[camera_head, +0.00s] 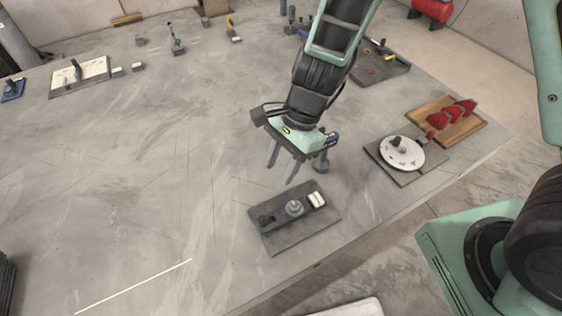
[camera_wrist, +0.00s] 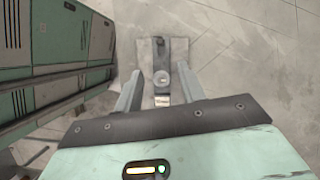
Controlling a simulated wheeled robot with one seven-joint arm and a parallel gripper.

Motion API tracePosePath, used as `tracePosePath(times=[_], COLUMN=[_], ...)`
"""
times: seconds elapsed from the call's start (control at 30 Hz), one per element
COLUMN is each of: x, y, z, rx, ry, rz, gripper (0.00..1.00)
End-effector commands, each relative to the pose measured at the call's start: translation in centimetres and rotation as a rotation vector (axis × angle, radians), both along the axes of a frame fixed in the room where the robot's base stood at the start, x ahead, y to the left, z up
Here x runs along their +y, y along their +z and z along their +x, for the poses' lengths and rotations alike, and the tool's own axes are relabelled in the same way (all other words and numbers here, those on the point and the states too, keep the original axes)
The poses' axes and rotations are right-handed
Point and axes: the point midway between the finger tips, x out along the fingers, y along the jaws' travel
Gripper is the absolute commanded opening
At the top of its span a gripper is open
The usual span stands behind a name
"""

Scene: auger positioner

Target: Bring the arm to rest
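My gripper (camera_head: 281,168) hangs above the grey tabletop with its two fingers apart and nothing between them. That dark plate (camera_head: 320,232) lies near the table's front edge, just below and in front of my gripper in the head view. On it stand a grey round knob (camera_head: 294,208), a white block (camera_head: 316,200) and a dark part at its left end. The fingers appear clear of all of these.
A white round dial (camera_head: 402,153) on a plate and a wooden tray (camera_head: 462,132) with red pieces stand to the right. A dark tray (camera_head: 385,70) lies behind my arm. Small fixtures line the far edge. The left and middle of the table (camera_head: 150,180) are mostly clear.

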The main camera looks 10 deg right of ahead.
Motion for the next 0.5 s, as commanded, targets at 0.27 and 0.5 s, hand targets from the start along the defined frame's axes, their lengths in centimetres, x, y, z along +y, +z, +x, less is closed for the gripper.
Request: tracePosePath(times=[0.27, 0.5], x=[0.01, 0.17], y=[-0.04, 0.52], z=[-0.02, -0.38], rx=[0.000, -0.014], ry=[0.000, 0.044], rz=[0.000, 0.010], gripper=[0.40, 0.40])
